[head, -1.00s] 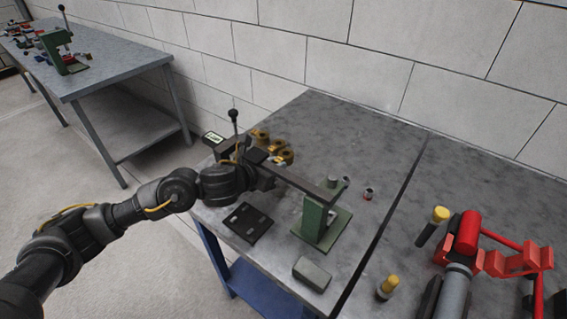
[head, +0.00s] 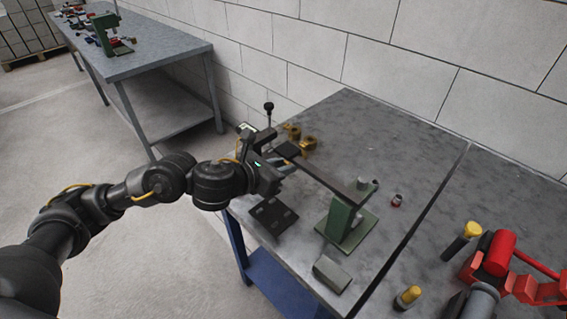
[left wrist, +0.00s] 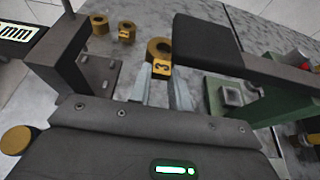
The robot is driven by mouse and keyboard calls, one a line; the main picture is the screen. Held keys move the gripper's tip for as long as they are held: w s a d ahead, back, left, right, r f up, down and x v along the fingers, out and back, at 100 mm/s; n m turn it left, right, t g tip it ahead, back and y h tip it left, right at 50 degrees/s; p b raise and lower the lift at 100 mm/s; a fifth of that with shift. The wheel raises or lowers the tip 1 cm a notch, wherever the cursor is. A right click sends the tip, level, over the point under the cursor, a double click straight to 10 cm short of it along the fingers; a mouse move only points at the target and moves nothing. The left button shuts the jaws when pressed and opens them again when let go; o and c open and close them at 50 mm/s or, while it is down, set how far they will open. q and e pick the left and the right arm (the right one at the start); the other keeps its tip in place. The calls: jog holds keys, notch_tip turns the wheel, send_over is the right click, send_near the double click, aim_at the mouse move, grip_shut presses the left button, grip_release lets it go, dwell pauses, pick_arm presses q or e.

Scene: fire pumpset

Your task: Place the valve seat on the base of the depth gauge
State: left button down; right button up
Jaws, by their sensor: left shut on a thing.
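A brass valve seat marked 3 (left wrist: 158,50) is between the fingertips of my left gripper (left wrist: 161,78) in the left wrist view. The gripper is shut on it, low over the table. In the head view the gripper (head: 282,172) is close to the dark end of the green stand's arm and mostly hides the seat. The depth gauge, with a lit display (left wrist: 15,33), stands left of the gripper in the left wrist view. Its dark bolted base (left wrist: 98,72) looks bare there. In the head view its display (head: 245,129) shows behind the gripper. My right gripper is out of view.
Two other brass seats (head: 293,131) (head: 309,143) stand behind the gripper. The green stand (head: 341,222) with its long arm is close on the right. A dark plate (head: 272,215) and a grey block (head: 332,273) lie nearer. Red equipment (head: 497,253) occupies the right table.

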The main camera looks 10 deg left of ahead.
pick_arm(q)
jog(key=s+a+f+n+y, duration=0.1)
jog(key=s+a+f+y, duration=0.1)
jog(key=s+a, duration=0.4)
jog(key=s+a+f+n+t+y, duration=0.1)
jog(key=s+a, duration=0.6)
jog(key=a, duration=0.8)
jog(key=s+a+f+n+t+y+p, duration=0.1)
jog(key=s+a+f+n+y, duration=0.1)
jog(key=s+a, duration=0.5)
jog(key=a+n+y, duration=0.1)
jog(key=a, duration=0.2)
jog(key=shift+s+a+f, duration=0.15)
jog(key=shift+f, duration=0.2)
